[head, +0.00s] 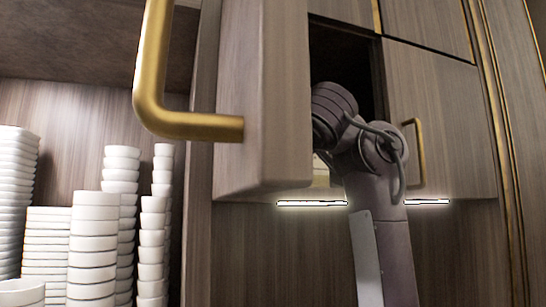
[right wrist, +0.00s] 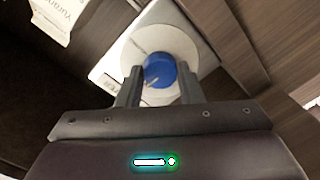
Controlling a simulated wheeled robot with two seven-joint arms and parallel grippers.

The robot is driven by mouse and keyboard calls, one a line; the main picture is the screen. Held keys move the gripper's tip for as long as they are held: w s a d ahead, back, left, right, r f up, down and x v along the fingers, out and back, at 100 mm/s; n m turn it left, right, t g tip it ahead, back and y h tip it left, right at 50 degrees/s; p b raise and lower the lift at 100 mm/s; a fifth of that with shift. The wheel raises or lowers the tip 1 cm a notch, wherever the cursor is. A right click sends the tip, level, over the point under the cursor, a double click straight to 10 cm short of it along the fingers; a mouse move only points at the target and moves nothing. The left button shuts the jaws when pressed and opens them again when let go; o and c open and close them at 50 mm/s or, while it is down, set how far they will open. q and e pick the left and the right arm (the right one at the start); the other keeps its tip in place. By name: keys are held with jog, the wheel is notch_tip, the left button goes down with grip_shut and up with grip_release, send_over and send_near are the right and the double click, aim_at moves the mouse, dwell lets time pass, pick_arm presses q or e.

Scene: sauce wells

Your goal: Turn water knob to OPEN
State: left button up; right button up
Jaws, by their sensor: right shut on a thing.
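A blue water knob (right wrist: 159,71) sits on a round white dial plate in the right wrist view. The dial is on a pale panel with small dark lettering, too small to read fully. My right gripper (right wrist: 155,88) has its two fingers on either side of the knob and is shut on it. A light line shows on the knob's face. In the head view my right arm reaches into the dark opening of a wooden cabinet, and its gripper and the knob are hidden there. My left gripper is not in view.
An open cabinet door (head: 262,100) with a large brass handle (head: 150,75) stands left of my arm. A closed door (head: 440,120) with a brass handle is at right. Several stacks of white bowls (head: 95,240) fill the left shelf. A white printed package (right wrist: 62,15) is at upper left in the wrist view.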

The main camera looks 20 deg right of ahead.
jog(key=shift+n, duration=0.6)
jog(key=o, duration=1)
jog(key=shift+c, duration=0.2)
